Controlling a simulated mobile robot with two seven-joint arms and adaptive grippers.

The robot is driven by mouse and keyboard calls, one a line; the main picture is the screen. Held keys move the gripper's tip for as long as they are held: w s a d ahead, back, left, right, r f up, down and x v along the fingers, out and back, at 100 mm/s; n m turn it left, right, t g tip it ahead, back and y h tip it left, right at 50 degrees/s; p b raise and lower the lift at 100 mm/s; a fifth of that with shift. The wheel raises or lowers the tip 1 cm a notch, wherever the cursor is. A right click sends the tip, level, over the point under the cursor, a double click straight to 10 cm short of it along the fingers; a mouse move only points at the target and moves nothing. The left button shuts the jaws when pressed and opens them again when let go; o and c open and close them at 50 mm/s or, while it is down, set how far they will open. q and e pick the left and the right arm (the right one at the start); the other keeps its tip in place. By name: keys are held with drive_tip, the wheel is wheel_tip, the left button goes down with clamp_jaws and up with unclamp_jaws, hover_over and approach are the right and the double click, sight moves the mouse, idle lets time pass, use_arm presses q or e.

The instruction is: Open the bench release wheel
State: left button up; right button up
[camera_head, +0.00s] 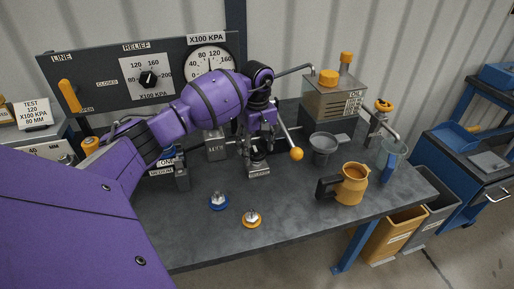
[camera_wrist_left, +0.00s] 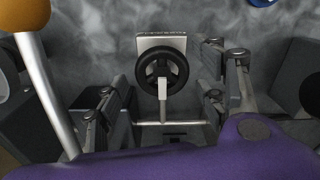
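The release wheel (camera_wrist_left: 162,70) is a small black spoked handwheel on a stem, in front of a pale labelled plate (camera_wrist_left: 161,40). In the head view the plate (camera_head: 259,171) shows on the bench just under my left gripper (camera_head: 259,146), and the wheel is mostly hidden by the fingers. In the left wrist view my left gripper (camera_wrist_left: 160,98) is open, with one finger pair left of the wheel and the other right of it. Gaps show between the fingers and the rim. My right gripper is not in view.
A pump lever with an orange knob (camera_head: 297,153) stands right of my gripper. A blue coupler (camera_head: 218,201) and an orange coupler (camera_head: 252,218) sit at the front. An orange jug (camera_head: 352,184), a grey cup (camera_head: 324,147) and an oil tank (camera_head: 333,100) are to the right.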

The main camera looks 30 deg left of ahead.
use_arm(q)
drive_tip(key=c, duration=1)
